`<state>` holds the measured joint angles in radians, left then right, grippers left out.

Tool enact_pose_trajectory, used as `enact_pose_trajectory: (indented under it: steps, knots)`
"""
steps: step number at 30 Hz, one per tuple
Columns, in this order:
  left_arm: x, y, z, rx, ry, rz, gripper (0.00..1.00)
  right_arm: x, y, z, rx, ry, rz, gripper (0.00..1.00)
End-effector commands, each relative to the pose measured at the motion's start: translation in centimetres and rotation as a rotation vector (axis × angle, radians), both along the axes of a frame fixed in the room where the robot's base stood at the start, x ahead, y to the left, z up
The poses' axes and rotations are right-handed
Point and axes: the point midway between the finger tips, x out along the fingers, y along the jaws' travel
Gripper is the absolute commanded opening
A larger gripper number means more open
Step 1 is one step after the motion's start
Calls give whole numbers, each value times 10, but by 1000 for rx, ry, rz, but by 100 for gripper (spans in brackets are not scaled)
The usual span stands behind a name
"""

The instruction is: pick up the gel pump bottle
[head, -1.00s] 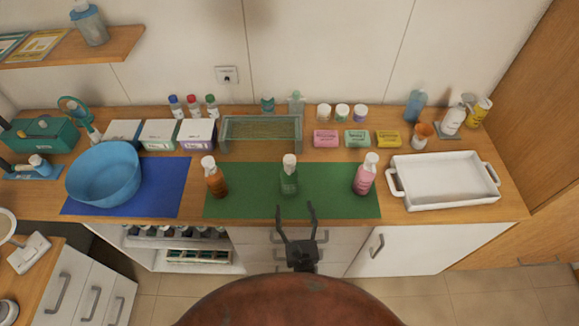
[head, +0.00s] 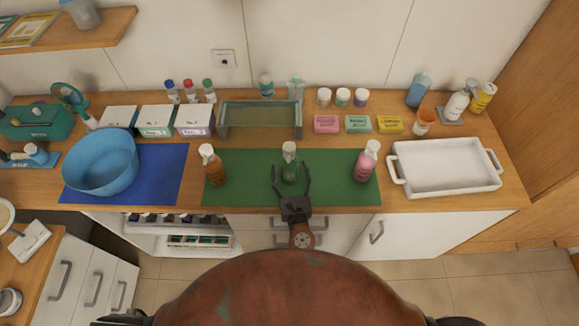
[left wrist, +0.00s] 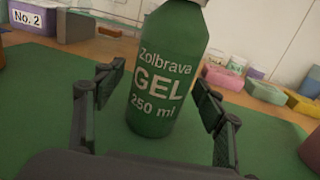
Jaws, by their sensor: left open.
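The gel pump bottle (head: 289,165) is green with a pale pump top and stands upright on the green mat (head: 330,193). In the left wrist view the bottle (left wrist: 166,75) shows its label "Zolbrava GEL 250 ml"; its top is cut off. My left gripper (head: 290,171) is open at the front of the bottle. In the left wrist view the gripper's fingers (left wrist: 157,88) stand on either side of the bottle, with the right finger closer to it than the left. My right gripper is not in view.
An orange-brown pump bottle (head: 214,166) stands left on the mat and a pink one (head: 366,162) right. Behind are a green-grey open box (head: 261,134) and small coloured boxes (head: 358,124). A blue bowl (head: 101,163) and white tray (head: 445,168) stand at the sides.

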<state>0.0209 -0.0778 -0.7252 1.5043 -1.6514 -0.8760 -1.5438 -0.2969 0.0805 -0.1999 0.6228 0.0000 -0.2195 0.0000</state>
Motion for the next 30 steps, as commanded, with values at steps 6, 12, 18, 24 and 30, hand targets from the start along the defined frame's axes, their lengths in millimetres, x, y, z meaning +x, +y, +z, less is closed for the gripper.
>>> enact_pose_trajectory:
  steps: [6, 12, 18, 24, 30]
  knots:
    - [-1, -1, 0, 0, 0, -1, 60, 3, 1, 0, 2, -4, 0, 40]
    - [-1, -1, 0, 0, 0, -1, 46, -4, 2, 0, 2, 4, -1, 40]
    - [-1, -1, 0, 0, 0, -2, 32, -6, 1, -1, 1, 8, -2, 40]
    - [-1, -1, 0, 0, 0, -1, 18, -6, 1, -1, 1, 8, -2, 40]
    - [-1, -1, 1, 0, -2, -2, 10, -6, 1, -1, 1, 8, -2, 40]
